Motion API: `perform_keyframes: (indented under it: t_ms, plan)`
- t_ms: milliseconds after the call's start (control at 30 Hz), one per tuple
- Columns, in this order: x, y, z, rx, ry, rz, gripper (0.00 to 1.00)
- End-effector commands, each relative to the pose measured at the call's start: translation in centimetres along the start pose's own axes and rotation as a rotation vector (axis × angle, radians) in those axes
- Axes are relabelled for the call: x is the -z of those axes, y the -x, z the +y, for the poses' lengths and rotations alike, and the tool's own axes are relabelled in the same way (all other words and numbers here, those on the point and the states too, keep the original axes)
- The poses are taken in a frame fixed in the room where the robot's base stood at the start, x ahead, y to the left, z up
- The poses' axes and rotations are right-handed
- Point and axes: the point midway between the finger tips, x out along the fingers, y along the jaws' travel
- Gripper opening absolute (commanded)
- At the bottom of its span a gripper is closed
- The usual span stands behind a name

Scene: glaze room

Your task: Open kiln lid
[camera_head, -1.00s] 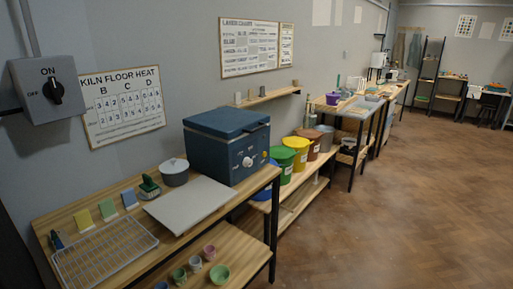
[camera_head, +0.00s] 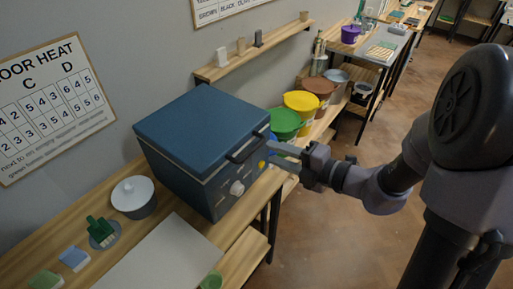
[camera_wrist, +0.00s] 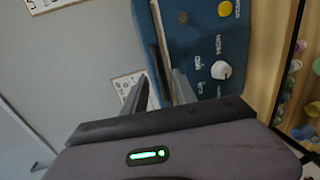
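The blue kiln (camera_head: 200,150) sits on the wooden bench with its lid (camera_head: 205,115) down. A dark bar handle (camera_head: 248,147) runs along the lid's front edge. A white knob (camera_head: 237,188) and a yellow button are on the front panel, which also shows in the wrist view (camera_wrist: 205,40). My gripper (camera_head: 275,153) is at the front of the kiln, near the handle's right end. In the wrist view its two fingers (camera_wrist: 157,88) are apart, with the dark handle (camera_wrist: 158,45) ahead between them. I cannot tell whether they touch it.
A small shelf (camera_head: 250,55) is on the wall behind. The floor in front is clear.

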Motion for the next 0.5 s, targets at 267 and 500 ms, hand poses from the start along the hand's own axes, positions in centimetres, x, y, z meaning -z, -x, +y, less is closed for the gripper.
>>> perform_keyframes:
  t_ms: [267,500]
  plan:
    - [0.1,-5.7,-0.1,0.001,0.004,0.004,0.33]
    - [0.1,-6.8,0.0,0.001,0.002,0.001,0.33]
